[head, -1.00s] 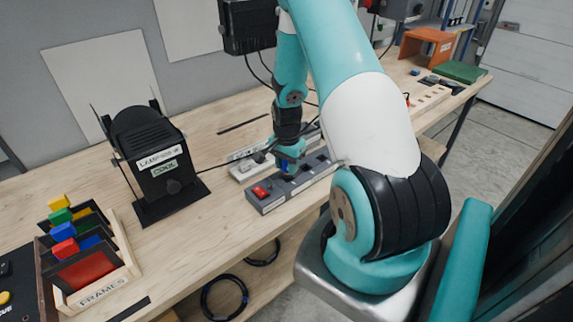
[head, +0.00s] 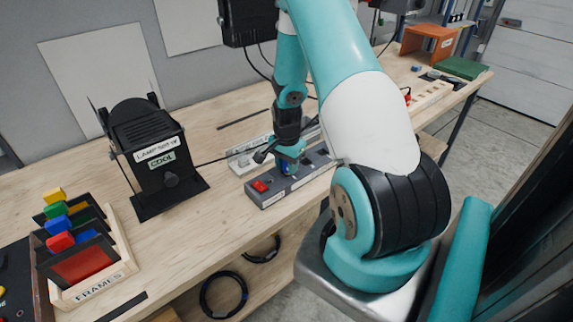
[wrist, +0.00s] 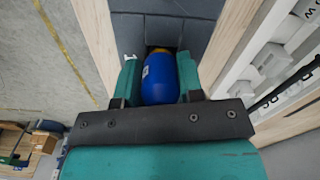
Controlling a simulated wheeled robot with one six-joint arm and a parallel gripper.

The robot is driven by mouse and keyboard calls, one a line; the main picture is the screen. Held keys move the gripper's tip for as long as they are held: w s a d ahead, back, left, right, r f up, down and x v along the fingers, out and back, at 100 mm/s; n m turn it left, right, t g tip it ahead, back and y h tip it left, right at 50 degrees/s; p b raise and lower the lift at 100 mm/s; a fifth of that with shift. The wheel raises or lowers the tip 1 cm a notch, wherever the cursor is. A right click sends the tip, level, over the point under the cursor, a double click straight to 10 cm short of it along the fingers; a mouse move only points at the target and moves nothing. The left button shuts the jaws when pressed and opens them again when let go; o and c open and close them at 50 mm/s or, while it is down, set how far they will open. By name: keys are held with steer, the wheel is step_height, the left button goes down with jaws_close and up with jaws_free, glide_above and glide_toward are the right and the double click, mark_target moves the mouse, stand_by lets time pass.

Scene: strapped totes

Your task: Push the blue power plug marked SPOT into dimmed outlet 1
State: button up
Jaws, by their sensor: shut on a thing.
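My gripper (wrist: 158,82) is shut on the blue plug (wrist: 158,80), one teal finger on each side of it. In the wrist view a bit of yellow shows at the plug's far end, against the dark grey outlet strip (wrist: 183,28). A dark recess shows just beyond the plug; I cannot tell whether the plug is in it. In the head view my gripper (head: 288,164) is low over the grey strip (head: 300,180), which has a red switch (head: 260,186) at its left end. The plug is mostly hidden there.
A pale power strip (head: 243,160) lies behind the grey one. A black lamp (head: 160,150) labelled COOL stands to the left, and a cable runs from it toward my gripper. A FRAMES rack (head: 122,268) sits front left. The bench's front edge is close to the grey strip.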

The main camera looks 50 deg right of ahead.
steer(key=shift+f, duration=0.3)
steer(key=o, duration=1.1)
step_height(320, 180, up, 18)
steer(key=b, duration=0.3)
steer(key=shift+f+b, duration=0.25)
steer(key=shift+b, duration=0.1)
